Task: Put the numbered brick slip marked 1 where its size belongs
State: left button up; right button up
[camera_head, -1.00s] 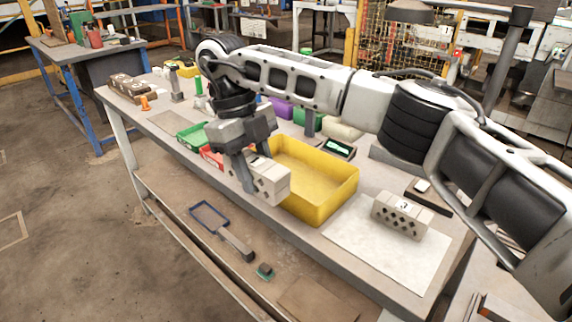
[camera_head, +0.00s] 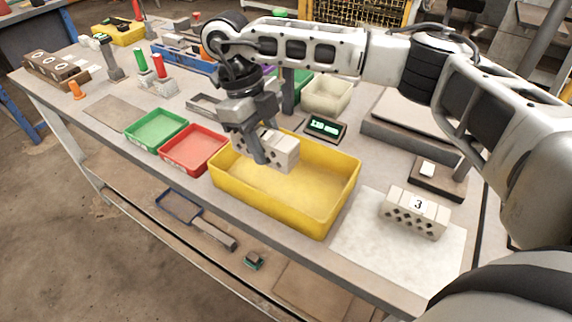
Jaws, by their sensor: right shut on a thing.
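My right gripper (camera_head: 262,148) is shut on a pale hollow brick (camera_head: 284,153). It holds the brick at the left back part of the yellow bin (camera_head: 333,222); the brick appears to be above the bin floor. No number can be read on the held brick, so I cannot tell whether it is the one marked 1. Another pale brick marked 3 (camera_head: 414,212) rests on a white sheet (camera_head: 375,246) right of the bin. My left gripper is not in view.
A red tray (camera_head: 194,166) and a green tray (camera_head: 155,142) stand left of the yellow bin. A device with a lit display (camera_head: 325,127) is behind it. Brown bricks (camera_head: 52,66) lie at the far left. A cream bin (camera_head: 327,97) stands at the back.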

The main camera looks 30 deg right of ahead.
aim_at(291, 186)
jog(key=d+f, duration=0.1)
jog(key=f, duration=0.1)
jog(key=s+d+f, duration=0.1)
jog(key=shift+s+d+f+p, duration=0.15)
jog(key=shift+d+f+p, duration=0.15)
jog(key=shift+f, duration=0.05)
jog(key=shift+s+d+f, duration=0.15)
jog(key=shift+d+f, duration=0.05)
jog(key=shift+f, duration=0.15)
jog(key=f, duration=0.3)
jog(key=shift+d+f, duration=0.2)
jog(key=shift+f, duration=0.15)
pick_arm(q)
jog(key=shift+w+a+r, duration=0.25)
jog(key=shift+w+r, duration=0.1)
pick_arm(e)
jog(key=o, duration=1.3)
jog(key=shift+c, duration=0.2)
pick_arm(q)
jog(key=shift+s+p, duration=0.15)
jog(key=shift+p, duration=0.15)
pick_arm(e)
jog(key=shift+r, duration=0.1)
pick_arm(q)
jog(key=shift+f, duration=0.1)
